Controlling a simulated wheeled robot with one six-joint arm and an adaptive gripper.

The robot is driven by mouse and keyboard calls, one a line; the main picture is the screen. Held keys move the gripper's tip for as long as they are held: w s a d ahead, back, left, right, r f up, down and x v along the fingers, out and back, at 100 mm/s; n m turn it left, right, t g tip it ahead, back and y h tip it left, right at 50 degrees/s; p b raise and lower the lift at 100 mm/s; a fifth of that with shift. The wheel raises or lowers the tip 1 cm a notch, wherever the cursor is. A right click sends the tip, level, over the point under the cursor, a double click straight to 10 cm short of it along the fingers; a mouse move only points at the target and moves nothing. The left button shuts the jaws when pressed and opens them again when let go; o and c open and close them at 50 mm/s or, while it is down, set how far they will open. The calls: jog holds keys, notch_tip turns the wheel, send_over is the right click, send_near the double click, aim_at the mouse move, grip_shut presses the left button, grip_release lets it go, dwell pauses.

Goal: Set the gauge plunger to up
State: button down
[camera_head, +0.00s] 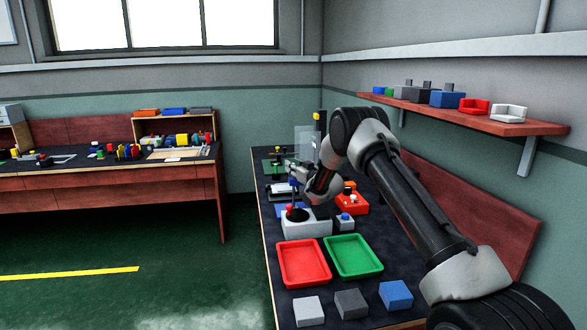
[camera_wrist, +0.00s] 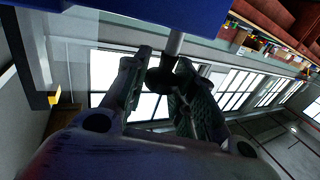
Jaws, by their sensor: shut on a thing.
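In the wrist view, the gauge plunger (camera_wrist: 174,44) is a thin grey rod with a dark round end. It runs from the edge of a blue body (camera_wrist: 150,12) at the top of the picture. My gripper (camera_wrist: 160,88) has its two fingers on either side of the dark end and is shut on it. In the head view, my gripper (camera_head: 291,170) is small, at the far part of the bench, close to a small blue part (camera_head: 293,182). The plunger itself is too small and hidden to make out there.
A red tray (camera_head: 303,284) and a green tray (camera_head: 353,277) lie on the near bench, with several blocks in front. A grey box with a joystick (camera_head: 307,228) and a red box (camera_head: 352,205) stand close by. A clear panel (camera_head: 304,140) and a wall shelf (camera_head: 470,115) are nearby.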

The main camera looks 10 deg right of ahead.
notch_tip(320, 180, up, 8)
jog(key=shift+f, duration=0.2)
jog(key=c, duration=1.2)
grip_release()
jog(key=shift+f, duration=0.1)
jog(key=v, duration=1.2)
